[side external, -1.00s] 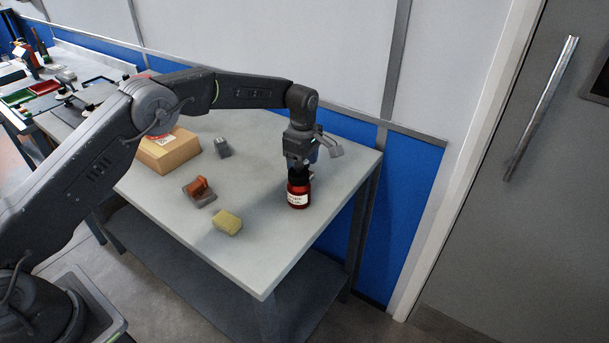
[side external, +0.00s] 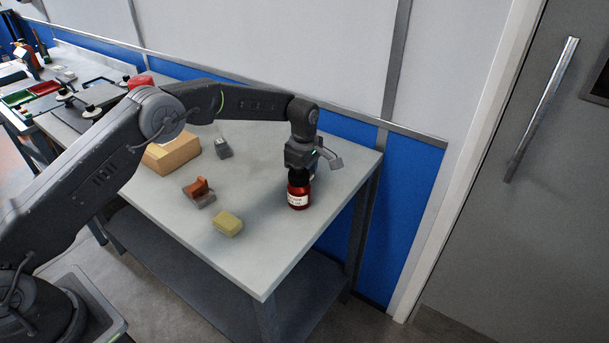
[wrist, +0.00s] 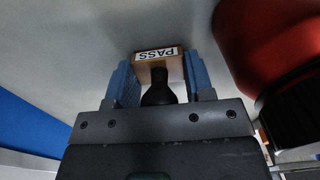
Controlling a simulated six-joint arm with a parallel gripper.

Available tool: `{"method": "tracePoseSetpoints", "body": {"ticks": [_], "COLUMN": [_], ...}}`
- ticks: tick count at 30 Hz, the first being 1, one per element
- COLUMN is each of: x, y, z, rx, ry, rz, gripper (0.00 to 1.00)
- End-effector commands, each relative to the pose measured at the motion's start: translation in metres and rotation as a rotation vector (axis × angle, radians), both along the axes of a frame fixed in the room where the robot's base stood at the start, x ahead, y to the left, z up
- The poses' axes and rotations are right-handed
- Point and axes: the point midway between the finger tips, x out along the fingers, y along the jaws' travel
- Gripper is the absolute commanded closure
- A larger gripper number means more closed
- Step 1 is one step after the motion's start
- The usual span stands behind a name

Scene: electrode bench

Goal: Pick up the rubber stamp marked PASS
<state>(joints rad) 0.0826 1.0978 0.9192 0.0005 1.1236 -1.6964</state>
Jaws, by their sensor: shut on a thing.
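The rubber stamp marked PASS (wrist: 157,58) shows in the wrist view, with a white label, a wooden block and a black handle. My gripper (wrist: 158,70) has its blue fingers on either side of the stamp and is shut on it. In the side view my gripper (side external: 306,168) is low over the bench, just behind a red bottle (side external: 298,196), and the stamp is hidden there. The red bottle with a black cap (wrist: 270,40) also stands close on the right in the wrist view.
On the grey bench (side external: 255,265) lie a yellow sponge-like block (side external: 227,223), an orange-and-grey item (side external: 199,191), a small grey block (side external: 223,148) and a cardboard box (side external: 172,153). The bench's front middle is clear. A blue wall panel stands behind its right edge.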

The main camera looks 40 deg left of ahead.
Motion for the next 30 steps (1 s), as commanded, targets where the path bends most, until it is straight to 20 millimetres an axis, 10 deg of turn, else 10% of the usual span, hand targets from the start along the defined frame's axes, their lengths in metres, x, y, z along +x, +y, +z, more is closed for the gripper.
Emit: {"method": "tracePoseSetpoints", "body": {"ticks": [14, 30], "x": [0.001, -0.038], "y": [0.0, 0.098], "z": [0.045, 0.104], "rx": [-0.001, 0.0], "ry": [-0.003, 0.0], "rz": [-0.001, 0.001], "gripper": [0.76, 0.76]}}
